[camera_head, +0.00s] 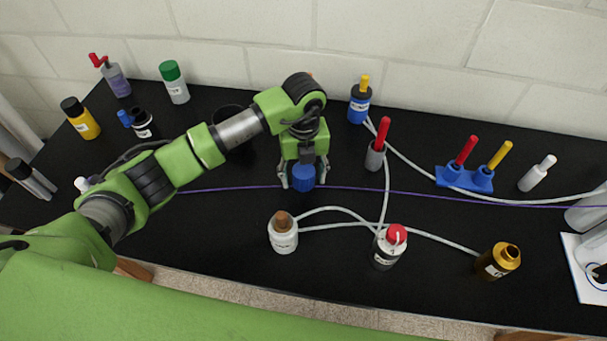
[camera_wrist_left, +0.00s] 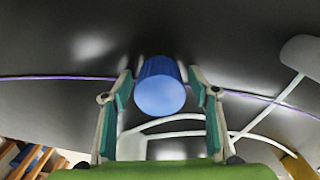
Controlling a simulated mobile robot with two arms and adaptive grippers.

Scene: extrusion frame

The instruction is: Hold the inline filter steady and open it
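A blue cylinder (camera_head: 303,177), which looks like the inline filter, sits at mid-table on a thin purple line (camera_head: 400,190). In the left wrist view the blue cylinder (camera_wrist_left: 160,88) shows its round end towards the camera, and the purple line runs behind it to both sides. My left gripper (camera_head: 303,182) is over it from above, with one finger on each side. In the wrist view the fingers (camera_wrist_left: 160,82) are spread with narrow gaps to the cylinder, so it looks open around it. The joint of filter and line is hidden. My right gripper is not in view.
In front stand a white cork-topped bottle (camera_head: 284,235), a red-topped bottle (camera_head: 389,247) and an amber bottle (camera_head: 497,261), with white tubes around them. Behind are a blue bottle (camera_head: 359,101) and a red-handled grey holder (camera_head: 376,154). A blue rack (camera_head: 465,178) is right.

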